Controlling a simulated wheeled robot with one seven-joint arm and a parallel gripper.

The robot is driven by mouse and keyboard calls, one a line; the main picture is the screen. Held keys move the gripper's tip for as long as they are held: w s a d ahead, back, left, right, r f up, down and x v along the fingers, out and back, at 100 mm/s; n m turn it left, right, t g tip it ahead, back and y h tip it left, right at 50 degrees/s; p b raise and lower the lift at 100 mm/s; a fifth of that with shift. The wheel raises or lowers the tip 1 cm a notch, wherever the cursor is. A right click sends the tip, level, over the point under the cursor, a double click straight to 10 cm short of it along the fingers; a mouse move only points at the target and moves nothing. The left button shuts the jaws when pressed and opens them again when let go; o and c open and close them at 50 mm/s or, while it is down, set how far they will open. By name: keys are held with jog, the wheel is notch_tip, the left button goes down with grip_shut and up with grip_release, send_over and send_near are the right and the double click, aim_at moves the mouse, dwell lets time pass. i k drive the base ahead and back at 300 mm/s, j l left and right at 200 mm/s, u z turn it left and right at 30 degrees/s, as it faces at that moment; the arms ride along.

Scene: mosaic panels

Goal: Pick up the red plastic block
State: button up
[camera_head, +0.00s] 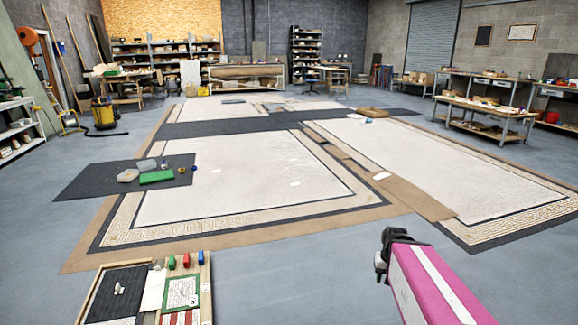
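A small red block (172,263) stands at the far edge of a wooden tray (206,270) at the lower left in the head view. It is in a row with a green block (186,260) and a blue block (201,258). My gripper (383,262) is dark and sits at the end of my pink arm at the lower right. It is well to the right of the red block and apart from it. Its fingers are too small and hidden to tell whether they are open or shut.
The tray also holds cards and a dark panel (117,295), cut off by the bottom edge. Bare grey floor (290,275) lies between tray and arm. Large mosaic panels (240,180) cover the floor ahead. A dark mat (85,182) with a green tray (157,177) lies left.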

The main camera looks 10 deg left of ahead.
aim_at(186, 258)
jog(key=i+u, duration=0.3)
jog(key=i, duration=0.3)
jog(key=i+u, duration=0.3)
jog(key=i, duration=0.3)
jog(key=i+l+u, duration=0.3)
jog(key=i, duration=0.3)
jog(key=i+l+u, duration=0.25)
jog(key=i+u, duration=0.2)
jog(key=i+l+u, duration=0.9)
jog(key=i+l, duration=0.05)
jog(key=l, duration=0.05)
